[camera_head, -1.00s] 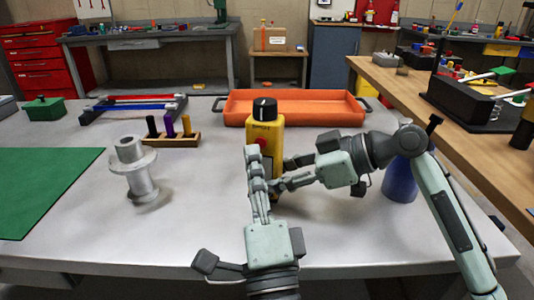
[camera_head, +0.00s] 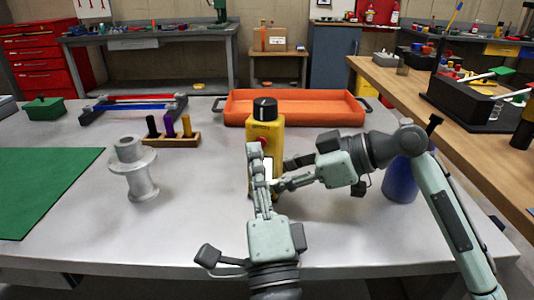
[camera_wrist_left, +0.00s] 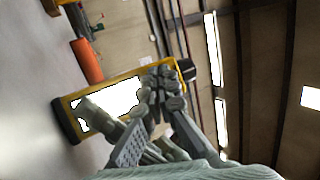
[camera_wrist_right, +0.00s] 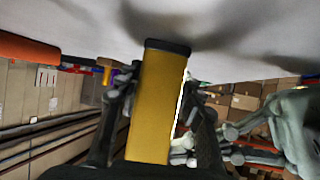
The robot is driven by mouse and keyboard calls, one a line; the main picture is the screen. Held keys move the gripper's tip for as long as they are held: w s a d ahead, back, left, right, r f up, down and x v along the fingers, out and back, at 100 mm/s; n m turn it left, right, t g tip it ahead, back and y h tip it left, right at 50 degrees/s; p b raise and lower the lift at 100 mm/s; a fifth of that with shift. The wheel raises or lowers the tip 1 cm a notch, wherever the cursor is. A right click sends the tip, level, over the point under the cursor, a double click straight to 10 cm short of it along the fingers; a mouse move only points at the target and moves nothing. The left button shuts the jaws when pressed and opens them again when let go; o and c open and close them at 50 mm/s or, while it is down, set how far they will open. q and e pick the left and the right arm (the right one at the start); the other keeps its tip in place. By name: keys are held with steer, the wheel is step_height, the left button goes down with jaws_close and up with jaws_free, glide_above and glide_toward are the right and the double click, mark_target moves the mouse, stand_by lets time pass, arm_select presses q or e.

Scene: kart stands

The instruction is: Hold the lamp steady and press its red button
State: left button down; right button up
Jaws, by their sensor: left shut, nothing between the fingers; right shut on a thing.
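The lamp (camera_head: 276,133) is a yellow upright box with a black knob on top, standing on the grey table. A white lit panel shows on its front, also in the left wrist view (camera_wrist_left: 115,98). My right gripper (camera_head: 279,174) is shut on the lamp's body from the right; the right wrist view shows the yellow body (camera_wrist_right: 155,110) between its fingers. My left gripper (camera_head: 254,150) is shut and empty, with its fingertips at the lamp's upper front. A sliver of the red button (camera_head: 262,142) shows beside them; the fingers hide most of it. Contact is hard to tell.
An orange tray (camera_head: 232,108) lies behind the lamp. A blue object (camera_head: 400,184) stands under my right arm. A grey metal spool (camera_head: 135,170), a wooden peg holder (camera_head: 178,139) and a green mat (camera_head: 45,185) are to the left. The table front between spool and lamp is clear.

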arm_select(q)
steer(key=shift+s+a, duration=0.1)
steer(key=shift+s, duration=0.3)
arm_select(e)
steer(key=shift+f, duration=0.1)
arm_select(q)
steer(key=shift+s, duration=0.15)
arm_select(e)
steer(key=o, duration=1.1)
arm_select(q)
steer(key=s, duration=0.1)
steer(key=s+a, duration=0.1)
steer(key=s, duration=0.3)
steer(key=shift+s+a, duration=0.25)
steer(key=shift+a, duration=0.1)
arm_select(e)
steer(key=shift+o, duration=0.3)
steer(key=shift+d, duration=0.1)
